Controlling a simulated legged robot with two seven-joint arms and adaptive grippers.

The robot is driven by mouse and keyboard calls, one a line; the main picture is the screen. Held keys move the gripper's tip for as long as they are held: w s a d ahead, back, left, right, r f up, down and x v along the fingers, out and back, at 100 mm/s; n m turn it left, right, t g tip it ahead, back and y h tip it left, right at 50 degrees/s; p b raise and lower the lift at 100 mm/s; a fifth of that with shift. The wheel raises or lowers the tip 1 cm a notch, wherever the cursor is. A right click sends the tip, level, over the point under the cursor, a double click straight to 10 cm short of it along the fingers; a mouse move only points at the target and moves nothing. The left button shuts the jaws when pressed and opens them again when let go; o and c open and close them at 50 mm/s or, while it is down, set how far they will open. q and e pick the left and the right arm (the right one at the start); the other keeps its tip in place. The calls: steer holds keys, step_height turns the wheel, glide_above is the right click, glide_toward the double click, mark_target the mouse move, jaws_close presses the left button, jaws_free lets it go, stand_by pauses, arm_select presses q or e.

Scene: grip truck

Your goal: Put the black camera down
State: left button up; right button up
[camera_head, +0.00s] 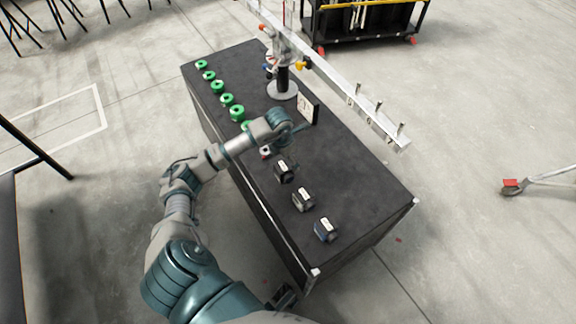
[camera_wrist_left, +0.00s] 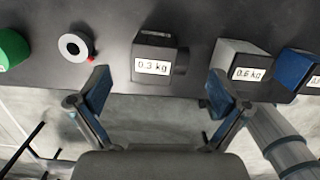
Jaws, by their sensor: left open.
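The black camera (camera_head: 284,171) stands on the dark table top, first in a short row of box-shaped things. In the left wrist view the black camera (camera_wrist_left: 152,48) has a white label reading 0.3 kg, and its lens side faces right. My left gripper (camera_head: 284,145) is above the table, close to the camera in the head view. In the left wrist view its two blue fingers (camera_wrist_left: 158,86) are spread wide and empty. The camera shows between and beyond them, with no finger visibly touching it. My right gripper is not clearly visible.
A grey box (camera_head: 303,199) and a blue box (camera_head: 326,230) stand beyond the camera along the table (camera_head: 365,190). A grey ring (camera_wrist_left: 75,46) and several green rolls (camera_head: 227,99) lie on its other side. A stand (camera_head: 283,90) and a small sign (camera_head: 308,107) are behind.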

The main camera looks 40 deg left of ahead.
mark_target(287, 168)
arm_select(q)
steer(key=r, duration=0.4)
steer(key=shift+s+r, duration=0.2)
steer(key=shift+r, duration=0.05)
steer(key=shift+d+r+p, duration=0.3)
steer(key=shift+d+r, duration=0.1)
arm_select(e)
steer(key=shift+w+d+f, duration=0.15)
steer(key=shift+d+f, duration=0.05)
steer(key=shift+f, duration=0.45)
steer(key=shift+w+d+f, duration=0.1)
steer(key=shift+d+f, duration=0.05)
steer(key=shift+f, duration=0.45)
arm_select(q)
steer(key=shift+a, duration=0.1)
arm_select(e)
steer(key=shift+a, duration=0.1)
